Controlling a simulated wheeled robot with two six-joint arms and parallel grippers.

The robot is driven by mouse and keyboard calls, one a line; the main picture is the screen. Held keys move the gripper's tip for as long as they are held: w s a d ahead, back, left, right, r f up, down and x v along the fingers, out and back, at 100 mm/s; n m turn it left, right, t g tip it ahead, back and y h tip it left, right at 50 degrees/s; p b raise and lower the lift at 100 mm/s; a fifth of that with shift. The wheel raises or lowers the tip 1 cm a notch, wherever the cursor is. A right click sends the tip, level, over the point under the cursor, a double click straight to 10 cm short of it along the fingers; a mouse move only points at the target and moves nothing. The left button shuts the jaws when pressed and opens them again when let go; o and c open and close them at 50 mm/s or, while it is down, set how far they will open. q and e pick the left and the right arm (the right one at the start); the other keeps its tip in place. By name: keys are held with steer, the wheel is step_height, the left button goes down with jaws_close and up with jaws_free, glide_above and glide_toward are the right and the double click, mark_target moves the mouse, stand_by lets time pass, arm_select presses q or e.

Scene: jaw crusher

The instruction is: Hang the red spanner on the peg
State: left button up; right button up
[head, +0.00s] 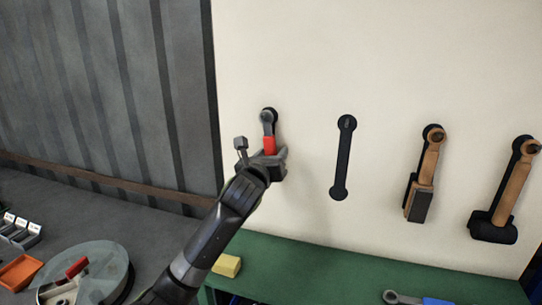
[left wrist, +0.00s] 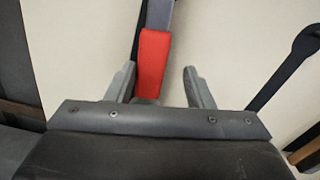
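The red spanner has a grey ring head and a red handle (head: 270,145). In the head view it hangs upright against the pale wall, its ring over the dark round top of a painted outline (head: 268,112), where the peg appears to be. My left gripper (head: 262,157) is at the lower end of the handle. In the left wrist view the red handle (left wrist: 153,62) stands between the spread fingers (left wrist: 160,88), nearer the left finger, with a clear gap on the right. The peg tip is too small to make out. My right gripper is not in view.
An empty black spanner outline (head: 342,158) is on the wall to the right. Two wooden-handled hammers (head: 424,175) (head: 509,185) hang further right. On the green bench (head: 310,262) are a yellow block (head: 227,265) and a blue-handled spanner (head: 404,298). A round tray (head: 110,265) is lower left.

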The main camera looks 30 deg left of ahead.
arm_select(q)
steer(key=shift+o, duration=0.2)
steer(key=shift+s+d, duration=0.1)
steer(key=shift+s, duration=0.15)
steer(key=p+v, duration=0.5)
steer(key=v, duration=1.2)
steer(key=shift+p, duration=0.4)
steer(key=shift+f, duration=0.15)
